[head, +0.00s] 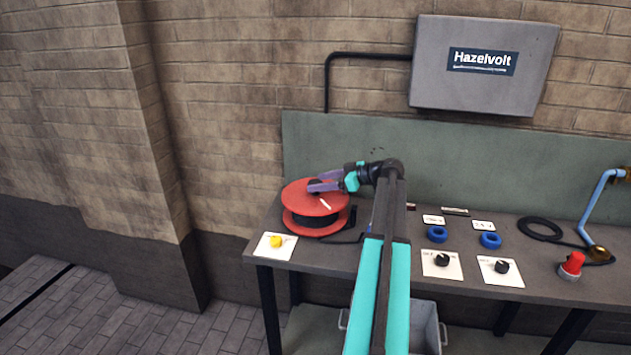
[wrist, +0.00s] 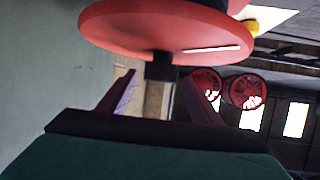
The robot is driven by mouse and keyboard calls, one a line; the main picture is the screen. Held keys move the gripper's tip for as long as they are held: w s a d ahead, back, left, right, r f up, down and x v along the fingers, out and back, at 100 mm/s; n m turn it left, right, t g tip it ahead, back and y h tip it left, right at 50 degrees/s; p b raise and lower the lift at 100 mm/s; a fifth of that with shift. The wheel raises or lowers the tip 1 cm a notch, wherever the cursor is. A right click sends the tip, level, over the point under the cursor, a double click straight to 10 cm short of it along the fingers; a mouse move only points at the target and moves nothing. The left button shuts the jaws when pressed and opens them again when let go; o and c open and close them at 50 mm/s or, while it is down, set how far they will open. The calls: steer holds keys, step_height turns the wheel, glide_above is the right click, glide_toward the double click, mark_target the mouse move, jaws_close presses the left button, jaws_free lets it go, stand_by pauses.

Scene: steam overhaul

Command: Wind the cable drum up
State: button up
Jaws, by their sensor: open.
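The cable drum (head: 296,197) lies flat at the left end of the bench, with red flanges and black cable (head: 312,221) wound between them. It fills the top of the wrist view (wrist: 115,25). A white line (head: 325,202) marks its upper flange. A black crank knob (wrist: 158,68) stands out from that flange. My gripper (head: 322,184) is over the drum's top. In the wrist view my gripper (wrist: 161,78) is open, with one finger on each side of the knob. The fingers appear apart from the knob; I cannot tell if they touch it.
On the bench (head: 335,262), a yellow knob (head: 276,241) sits front left of the drum. Blue rings (head: 437,234), black dials (head: 442,259) and a red knob (head: 572,264) stand to the right. A green backboard (head: 330,145) rises behind. A grey bin (head: 425,325) is below.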

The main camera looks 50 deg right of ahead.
steer(key=shift+x, duration=1.25)
jaws_close()
steer(key=shift+s+d+f, duration=0.1)
steer(key=shift+s+d, duration=0.05)
steer(key=shift+m+h, duration=0.3)
